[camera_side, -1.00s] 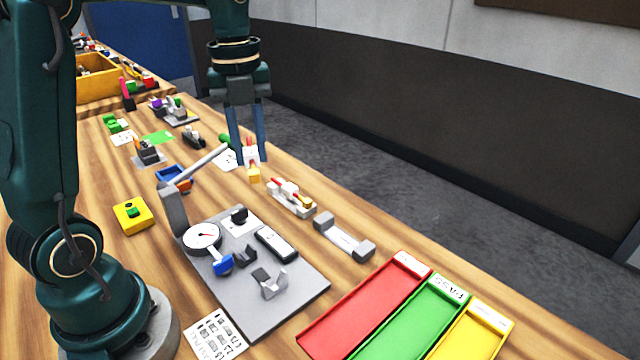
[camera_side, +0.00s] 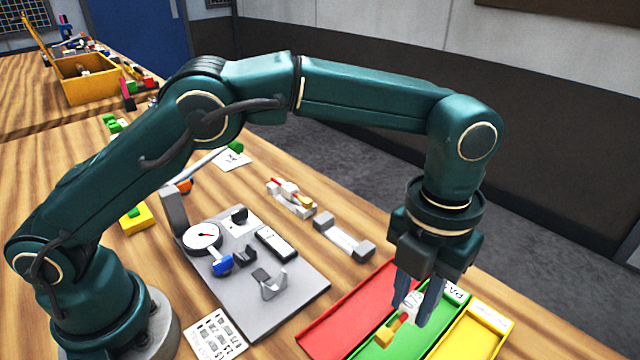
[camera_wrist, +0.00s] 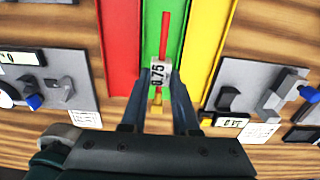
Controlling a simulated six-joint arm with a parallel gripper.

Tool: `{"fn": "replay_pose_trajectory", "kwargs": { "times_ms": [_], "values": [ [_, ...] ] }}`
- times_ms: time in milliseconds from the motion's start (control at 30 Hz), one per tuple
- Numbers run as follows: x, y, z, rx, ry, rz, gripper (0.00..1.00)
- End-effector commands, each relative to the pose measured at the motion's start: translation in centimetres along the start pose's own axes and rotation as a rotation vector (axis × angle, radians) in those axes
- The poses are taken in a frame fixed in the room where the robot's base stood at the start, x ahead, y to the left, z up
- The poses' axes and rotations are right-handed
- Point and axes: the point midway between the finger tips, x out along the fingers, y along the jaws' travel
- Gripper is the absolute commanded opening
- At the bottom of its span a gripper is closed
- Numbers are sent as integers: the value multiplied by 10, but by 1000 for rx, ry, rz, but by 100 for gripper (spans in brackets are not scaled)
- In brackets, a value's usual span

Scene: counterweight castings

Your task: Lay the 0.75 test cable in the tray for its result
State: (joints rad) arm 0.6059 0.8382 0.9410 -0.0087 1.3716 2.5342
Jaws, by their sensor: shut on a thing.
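My gripper (camera_side: 418,308) is shut on the test cable (camera_side: 410,303), over the green tray (camera_side: 455,308). The cable has a white tag marked 0.75, a yellow end and a red end. In the wrist view the cable's tag (camera_wrist: 160,74) sits between the fingertips (camera_wrist: 158,88), with the red part lying along the green tray (camera_wrist: 151,40). The green tray's label is partly hidden in the side view; "PA" shows. The red tray (camera_side: 345,318) is on its left and the yellow tray (camera_side: 475,335) on its right. I cannot tell whether the cable touches the tray floor.
A grey plate (camera_side: 262,312) with a round dial gauge (camera_side: 203,236) stands left of the trays. A grey holder (camera_side: 343,238) and a white fixture with a red piece (camera_side: 290,195) lie behind. A printed card (camera_side: 215,335) is in front.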

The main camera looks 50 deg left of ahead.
Motion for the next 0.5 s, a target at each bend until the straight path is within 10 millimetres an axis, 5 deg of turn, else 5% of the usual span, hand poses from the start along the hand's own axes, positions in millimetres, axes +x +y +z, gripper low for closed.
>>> {"fn": "replay_pose_trajectory", "kwargs": {
  "times_ms": [500],
  "values": [
    [5,-1,-2,3,2,3,0]
  ]
}}
